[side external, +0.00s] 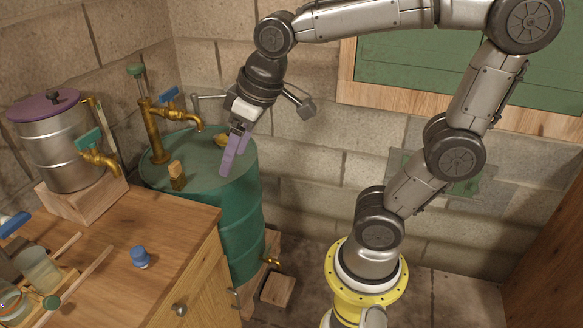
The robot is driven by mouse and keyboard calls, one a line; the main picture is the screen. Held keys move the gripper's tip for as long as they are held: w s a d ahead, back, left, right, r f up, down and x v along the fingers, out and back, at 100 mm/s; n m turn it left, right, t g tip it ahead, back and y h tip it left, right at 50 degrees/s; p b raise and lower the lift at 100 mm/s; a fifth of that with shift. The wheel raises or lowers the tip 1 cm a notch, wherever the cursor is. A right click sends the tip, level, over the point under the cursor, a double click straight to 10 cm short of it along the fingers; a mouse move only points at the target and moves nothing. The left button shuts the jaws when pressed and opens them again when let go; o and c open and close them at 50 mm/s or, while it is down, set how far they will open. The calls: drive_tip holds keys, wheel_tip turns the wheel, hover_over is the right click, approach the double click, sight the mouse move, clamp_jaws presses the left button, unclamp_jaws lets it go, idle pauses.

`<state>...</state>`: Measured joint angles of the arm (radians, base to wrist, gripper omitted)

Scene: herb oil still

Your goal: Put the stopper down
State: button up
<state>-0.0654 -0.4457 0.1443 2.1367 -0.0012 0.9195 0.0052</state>
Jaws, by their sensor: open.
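My gripper (234,160) has purple fingers and points down over the right part of the green barrel's top (210,165). It is open, and I see nothing held between the fingers. A small tan, cork-like piece with a darker lower part (177,174) stands upright on the barrel top, left of my gripper and apart from it. It may be the stopper. A small blue cap-like piece (140,256) stands on the wooden counter (165,240) and could also be the stopper. I cannot tell which. A small brass piece (221,140) lies behind the fingers, partly hidden.
A brass tap pipe (155,125) rises at the barrel's back left. A steel pot with a purple lid (60,145) stands on a wooden block at left. Glass jars (40,268) and wooden rods crowd the counter's front left. The counter's right part is clear.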

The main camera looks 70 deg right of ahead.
drive_tip(key=shift+o, duration=0.6)
drive_tip(key=s+d+f+t, duration=0.1)
drive_tip(key=s+f, duration=0.1)
drive_tip(key=s, duration=0.7)
drive_tip(key=shift+s+d+f+m, duration=0.25)
drive_tip(key=shift+d+m, duration=0.1)
drive_tip(key=shift+m, duration=0.05)
drive_tip(key=shift+s+f, duration=0.15)
drive_tip(key=shift+s, duration=0.05)
